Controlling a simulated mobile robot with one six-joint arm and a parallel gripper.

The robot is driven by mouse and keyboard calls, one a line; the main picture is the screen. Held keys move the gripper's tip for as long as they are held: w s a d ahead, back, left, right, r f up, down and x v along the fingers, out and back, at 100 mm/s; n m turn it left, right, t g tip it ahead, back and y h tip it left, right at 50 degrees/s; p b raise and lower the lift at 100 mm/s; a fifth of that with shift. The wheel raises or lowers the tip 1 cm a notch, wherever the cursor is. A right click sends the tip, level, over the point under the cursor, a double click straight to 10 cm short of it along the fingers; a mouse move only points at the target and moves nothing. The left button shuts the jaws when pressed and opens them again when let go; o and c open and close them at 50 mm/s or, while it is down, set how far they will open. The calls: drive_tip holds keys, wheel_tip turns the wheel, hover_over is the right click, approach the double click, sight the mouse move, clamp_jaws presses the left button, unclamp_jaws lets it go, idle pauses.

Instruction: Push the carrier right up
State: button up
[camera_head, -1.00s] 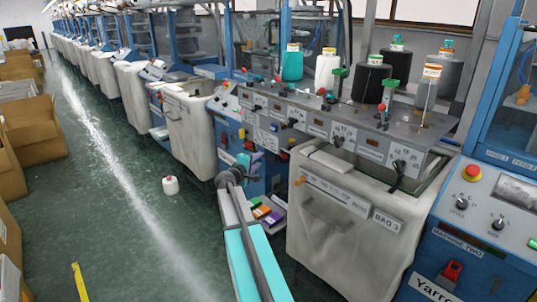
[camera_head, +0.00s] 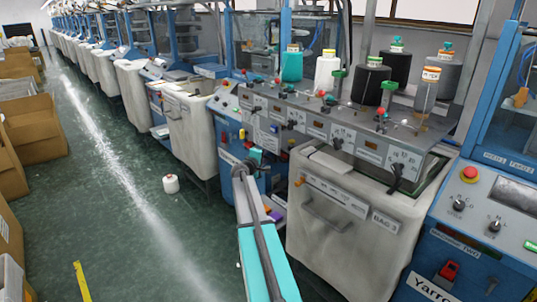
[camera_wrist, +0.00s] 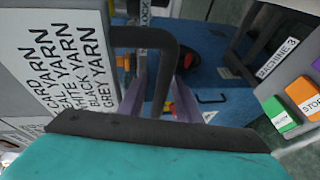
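My gripper (camera_head: 252,158) is in the aisle-side gap in front of a blue machine in the head view, left of the bin marked BAG 3 (camera_head: 340,215). A machine rail (camera_head: 300,118) with knobs and black levers (camera_head: 397,172) runs above the bins. I cannot tell which part is the carrier.
A yarn list sign (camera_wrist: 75,60) stands close at left in the wrist view; green (camera_wrist: 280,113) and orange (camera_wrist: 305,95) buttons are at right. A white cone (camera_head: 170,184) lies on the floor. Cardboard boxes (camera_head: 33,128) line the left. The aisle between is mostly clear.

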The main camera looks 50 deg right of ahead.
drive_tip(key=shift+w+d+f, duration=0.1)
drive_tip(key=shift+d, duration=0.4)
clamp_jaws()
drive_tip(key=shift+w+a, duration=0.1)
